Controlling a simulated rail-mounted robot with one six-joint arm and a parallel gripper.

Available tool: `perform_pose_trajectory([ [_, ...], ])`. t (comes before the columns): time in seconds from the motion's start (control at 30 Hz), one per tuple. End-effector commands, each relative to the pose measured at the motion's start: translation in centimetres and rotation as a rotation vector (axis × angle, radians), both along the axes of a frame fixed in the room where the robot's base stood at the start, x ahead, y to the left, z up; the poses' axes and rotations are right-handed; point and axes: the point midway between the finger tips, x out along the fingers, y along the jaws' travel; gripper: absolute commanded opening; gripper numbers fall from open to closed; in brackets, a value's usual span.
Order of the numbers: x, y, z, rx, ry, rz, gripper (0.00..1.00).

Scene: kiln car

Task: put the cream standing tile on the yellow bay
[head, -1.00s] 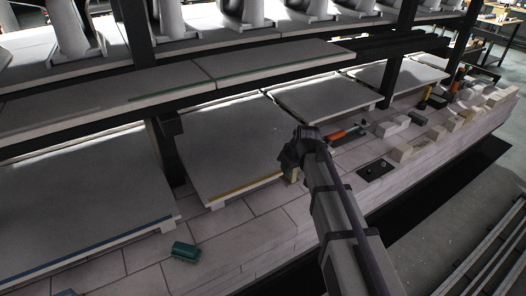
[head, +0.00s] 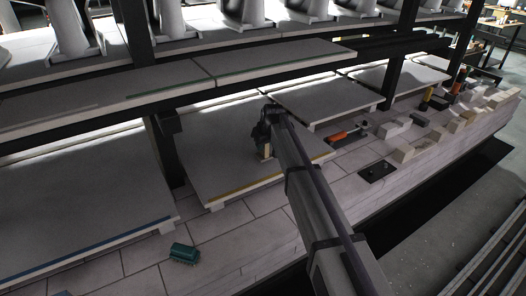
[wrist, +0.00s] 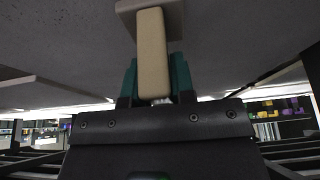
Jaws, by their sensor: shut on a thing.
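The cream standing tile (wrist: 152,50) is between the two teal fingers of my gripper (wrist: 155,82) in the wrist view. A wider, greyer flat piece shows at its far end. In the head view a small cream part of the tile (head: 267,153) shows below my gripper (head: 263,143), the rest hidden by it. The yellow bay (head: 215,145) is the grey slab with a yellow strip (head: 245,187) along its front edge. My gripper and the tile are over its right part. I cannot tell whether the tile touches the slab.
A blue-striped slab (head: 80,200) lies to the left, with a dark post (head: 168,150) between. A green-striped shelf (head: 280,60) hangs above and behind. A green brush-like block (head: 184,253) and an orange-handled tool (head: 340,135) lie on the brick deck.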

Motion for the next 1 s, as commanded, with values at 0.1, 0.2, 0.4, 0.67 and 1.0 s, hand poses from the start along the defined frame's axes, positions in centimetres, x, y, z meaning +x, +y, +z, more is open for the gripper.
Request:
perform_pose_trajectory([
  [0.1, -0.05, -0.04, -2.13, 0.0, 0.0, 0.0, 0.0],
  [0.2, -0.06, -0.05, -1.65, 0.0, 0.0, 0.0, 0.0],
  [0.4, -0.06, -0.06, -2.08, 0.0, 0.0, 0.0, 0.0],
  [0.67, -0.05, -0.06, -1.98, 0.0, 0.0, 0.0, 0.44],
  [1.0, -0.06, -0.07, -1.46, 0.0, 0.0, 0.0, 0.49],
])
